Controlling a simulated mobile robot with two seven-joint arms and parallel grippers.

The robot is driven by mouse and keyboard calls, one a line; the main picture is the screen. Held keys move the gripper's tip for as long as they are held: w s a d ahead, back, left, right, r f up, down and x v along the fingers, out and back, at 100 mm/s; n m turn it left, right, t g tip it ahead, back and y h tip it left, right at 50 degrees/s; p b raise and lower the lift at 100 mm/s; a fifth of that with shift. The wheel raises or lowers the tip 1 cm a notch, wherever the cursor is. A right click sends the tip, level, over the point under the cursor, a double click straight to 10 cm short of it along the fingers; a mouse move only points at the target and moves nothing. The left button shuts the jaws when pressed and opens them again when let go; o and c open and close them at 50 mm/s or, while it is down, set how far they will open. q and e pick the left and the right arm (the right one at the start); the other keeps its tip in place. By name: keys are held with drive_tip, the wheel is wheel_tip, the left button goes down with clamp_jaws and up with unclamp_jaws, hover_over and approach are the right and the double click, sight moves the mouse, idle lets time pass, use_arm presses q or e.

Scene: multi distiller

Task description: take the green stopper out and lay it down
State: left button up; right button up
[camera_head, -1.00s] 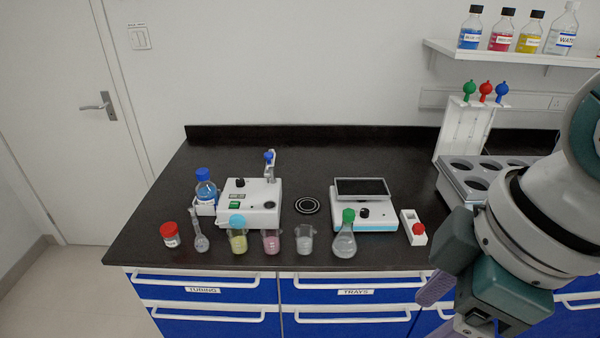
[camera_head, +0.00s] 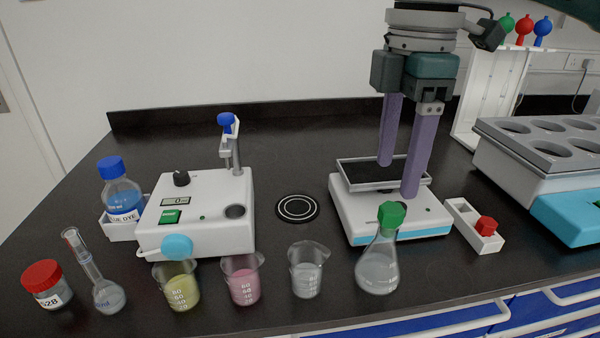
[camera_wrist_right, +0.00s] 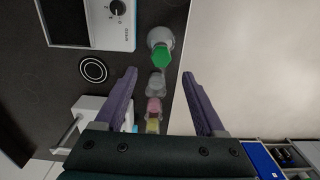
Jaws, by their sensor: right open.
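The green stopper (camera_head: 391,214) sits in the mouth of a clear conical flask (camera_head: 378,264) at the front of the bench. In the right wrist view the green stopper (camera_wrist_right: 162,57) shows from above on the flask (camera_wrist_right: 160,36), beyond my fingertips. My left gripper is not in view.
Left of the flask stand a clear beaker (camera_head: 305,270), a pink beaker (camera_head: 242,279) and a yellow beaker (camera_head: 177,285). A small white holder with a red stopper (camera_head: 487,226) is to the right. Open bench lies around the black ring plate (camera_head: 297,208).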

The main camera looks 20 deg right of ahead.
sight(393, 207)
drive_tip(key=f, duration=0.6)
drive_tip(key=shift+s+d+f, duration=0.1)
drive_tip(key=shift+s+d, duration=0.05)
drive_tip(key=shift+d, duration=0.1)
clamp_jaws()
idle(0.3)
